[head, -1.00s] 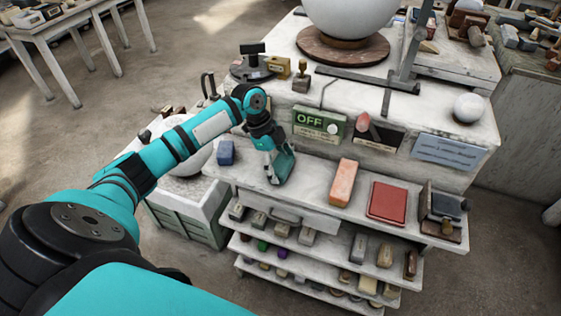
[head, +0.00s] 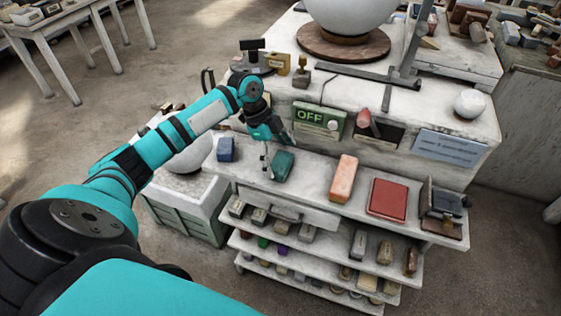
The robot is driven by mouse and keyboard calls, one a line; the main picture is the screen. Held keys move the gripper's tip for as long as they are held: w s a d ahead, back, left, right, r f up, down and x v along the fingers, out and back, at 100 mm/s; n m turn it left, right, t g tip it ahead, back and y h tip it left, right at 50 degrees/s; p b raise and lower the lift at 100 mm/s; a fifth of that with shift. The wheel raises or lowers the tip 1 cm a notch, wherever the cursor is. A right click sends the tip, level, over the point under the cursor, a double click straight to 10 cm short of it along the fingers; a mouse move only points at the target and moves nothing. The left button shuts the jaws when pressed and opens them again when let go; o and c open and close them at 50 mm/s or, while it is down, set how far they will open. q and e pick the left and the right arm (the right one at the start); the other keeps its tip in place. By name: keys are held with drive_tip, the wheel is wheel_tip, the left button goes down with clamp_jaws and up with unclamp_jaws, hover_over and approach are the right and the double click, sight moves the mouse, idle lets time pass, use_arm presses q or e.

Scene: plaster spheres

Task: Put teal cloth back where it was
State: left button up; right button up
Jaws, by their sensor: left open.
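The teal cloth (head: 284,164) is a small folded block lying on the white upper shelf (head: 315,180), between a blue block and an orange block. My left gripper (head: 277,156) is open and empty, just behind and to the left of the cloth. One finger hangs down at the cloth's left side and the other is by its far end. I cannot tell whether a finger still touches it. My right gripper is out of view.
A blue block (head: 226,149) stands left of the gripper. An orange block (head: 343,178), a red pad (head: 387,198) and a dark holder (head: 443,207) are to the right. A green OFF sign (head: 319,120) stands behind. Lower shelves hold several small blocks.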

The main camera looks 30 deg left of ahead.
use_arm(q)
drive_tip(key=b+v, duration=0.1)
drive_tip(key=v, duration=0.8)
drive_tip(key=shift+a+r, duration=0.2)
drive_tip(key=shift+r, duration=0.2)
